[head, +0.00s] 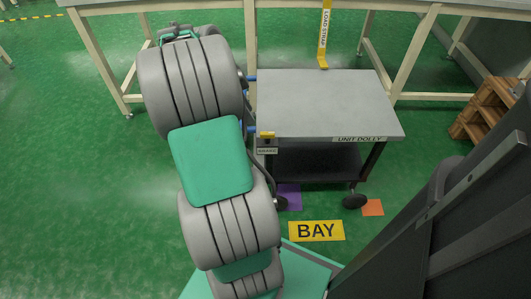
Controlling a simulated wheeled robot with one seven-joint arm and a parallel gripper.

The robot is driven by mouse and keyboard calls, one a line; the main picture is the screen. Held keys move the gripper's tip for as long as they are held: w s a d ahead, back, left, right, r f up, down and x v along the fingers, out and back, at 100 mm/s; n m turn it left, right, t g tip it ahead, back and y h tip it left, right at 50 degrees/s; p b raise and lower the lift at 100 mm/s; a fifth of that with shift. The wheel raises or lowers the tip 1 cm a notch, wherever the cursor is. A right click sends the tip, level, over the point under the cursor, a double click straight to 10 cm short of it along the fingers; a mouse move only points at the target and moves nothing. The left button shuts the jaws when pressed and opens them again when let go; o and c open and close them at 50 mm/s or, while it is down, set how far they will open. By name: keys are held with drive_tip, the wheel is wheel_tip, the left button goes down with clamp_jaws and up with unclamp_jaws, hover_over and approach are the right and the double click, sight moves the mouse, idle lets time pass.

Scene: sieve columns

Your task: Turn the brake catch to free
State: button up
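The unit dolly (325,100) stands right of my arm, with a light grey top, a dark lower shelf and casters. A small yellow piece (266,134), which looks like the brake catch, sits at its near left corner. A small label reading BRAKE (267,151) is just below it. The piece is too small to tell which way it is turned. My arm's large grey and green links pass close to the dolly's left side. I cannot make out my gripper's fingers; the arm hides that area.
Blue bar ends (250,78) show at the dolly's left side. A yellow BAY sign (316,231), a purple patch (289,195) and an orange patch (372,207) mark the green floor. Wooden crates (485,108) stand right.

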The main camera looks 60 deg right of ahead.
sight(267, 133)
drive_tip(key=shift+m, duration=0.9)
drive_tip(key=b+x, duration=0.1)
drive_tip(key=x, duration=0.2)
drive_tip(key=s+b+x, duration=0.1)
drive_tip(key=x, duration=0.3)
drive_tip(key=d+b+x, duration=0.1)
drive_tip(key=x, duration=0.2)
drive_tip(key=shift+s+d, duration=0.1)
drive_tip(key=shift+s, duration=0.25)
clamp_jaws()
